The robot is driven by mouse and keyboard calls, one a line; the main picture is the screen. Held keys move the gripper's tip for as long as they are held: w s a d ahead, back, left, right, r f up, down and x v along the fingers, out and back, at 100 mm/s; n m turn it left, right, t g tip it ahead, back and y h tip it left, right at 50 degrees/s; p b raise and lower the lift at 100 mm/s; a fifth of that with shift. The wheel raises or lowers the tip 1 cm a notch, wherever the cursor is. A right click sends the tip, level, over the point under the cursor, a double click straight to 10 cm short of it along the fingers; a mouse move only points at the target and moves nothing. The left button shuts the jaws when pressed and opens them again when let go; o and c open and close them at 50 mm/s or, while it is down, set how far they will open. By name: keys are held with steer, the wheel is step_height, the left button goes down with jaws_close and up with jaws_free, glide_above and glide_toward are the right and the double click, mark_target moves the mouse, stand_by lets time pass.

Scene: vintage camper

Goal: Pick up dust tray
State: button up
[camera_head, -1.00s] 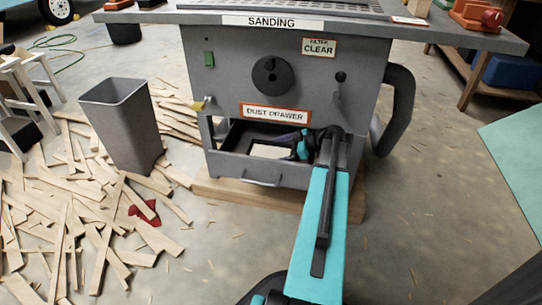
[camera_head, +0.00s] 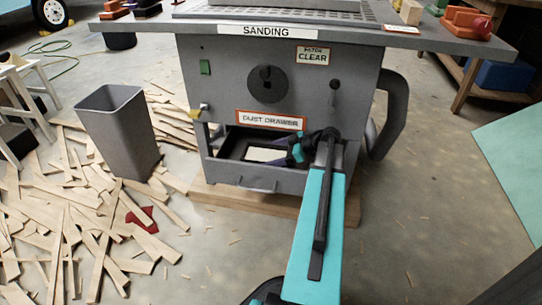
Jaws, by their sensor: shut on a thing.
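The dust drawer (camera_head: 257,175) sits under the sanding machine, below the "DUST DRAWER" label, and its front stands out with a handle. Inside the drawer space is a dark tray with a pale, cream-coloured patch (camera_head: 262,155), which looks like the dust tray. My gripper (camera_head: 292,152) is inside the drawer opening at the right side of the pale patch. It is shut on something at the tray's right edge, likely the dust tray. The fingertips are small and partly hidden by the drawer and my arm, so the exact contact is unclear.
The grey sanding machine (camera_head: 225,85) stands on a wooden base (camera_head: 215,197). A grey bin (camera_head: 122,135) stands to the left among scattered wood strips (camera_head: 90,215). A grey hose (camera_head: 393,115) curves at the machine's right side. The floor at right is mostly clear.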

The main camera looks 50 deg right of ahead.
step_height(320, 180, up, 9)
steer(key=p, duration=0.3)
steer(key=s+a, duration=0.2)
steer(key=a, duration=0.1)
steer(key=s+a+p, duration=0.1)
steer(key=s+a, duration=0.1)
steer(key=a, duration=0.1)
steer(key=s+a+p, duration=0.1)
steer(key=a, duration=0.2)
steer(key=shift+s+a+r, duration=0.1)
steer(key=shift+s, duration=0.3)
steer(key=s+a+p, duration=0.1)
steer(key=a+p, duration=0.1)
steer(key=p, duration=0.5)
steer(key=shift+s+a+r, duration=0.1)
steer(key=shift+s+r, duration=0.05)
steer(key=shift+s, duration=0.05)
steer(key=shift+a+p, duration=0.2)
steer(key=shift+p, duration=0.6)
steer(key=shift+s+a+p, duration=0.25)
steer(key=shift+a+p, duration=0.05)
steer(key=shift+p, duration=0.95)
